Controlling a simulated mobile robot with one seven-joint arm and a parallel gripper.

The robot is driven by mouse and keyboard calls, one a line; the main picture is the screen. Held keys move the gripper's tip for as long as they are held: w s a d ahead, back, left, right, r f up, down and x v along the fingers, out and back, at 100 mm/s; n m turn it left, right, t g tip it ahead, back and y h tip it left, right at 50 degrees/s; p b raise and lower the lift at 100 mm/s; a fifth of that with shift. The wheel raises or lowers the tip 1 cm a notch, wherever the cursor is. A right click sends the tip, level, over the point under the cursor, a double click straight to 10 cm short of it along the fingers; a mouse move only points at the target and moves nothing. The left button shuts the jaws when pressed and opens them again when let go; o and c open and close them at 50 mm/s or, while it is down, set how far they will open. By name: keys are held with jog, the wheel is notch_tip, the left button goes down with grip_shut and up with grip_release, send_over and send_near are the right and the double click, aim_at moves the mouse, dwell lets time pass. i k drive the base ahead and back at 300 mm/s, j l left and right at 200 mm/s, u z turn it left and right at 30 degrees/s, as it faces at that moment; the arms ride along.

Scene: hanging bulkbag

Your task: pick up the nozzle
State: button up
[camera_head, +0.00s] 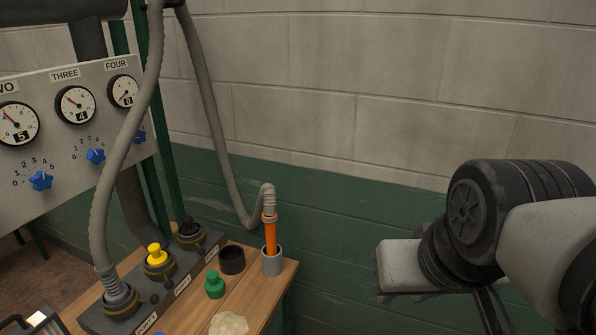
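The nozzle (270,236) is an orange tube with a grey ribbed hose joined to its top. It stands nearly upright with its lower end inside a grey cup (272,263) near the right edge of the wooden table. My arm is at the right of the view, well apart from the nozzle. A pale grey block on its end and thin dark parts below, likely my gripper (488,308), show there. The fingertips are not clear, so I cannot tell whether they are open. Nothing is seen held.
The wooden table (255,290) also bears a black cup (232,260), a green stopper (214,285), a pale lump (229,324) and a port block with a yellow plug (157,255). A gauge panel (70,125) stands left. Open space lies between table and arm, before the wall.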

aim_at(269, 222)
jog(key=i+l+u, duration=0.8)
jog(key=j+u, duration=0.15)
jog(key=u, duration=1.2)
jog(key=k+j, duration=0.05)
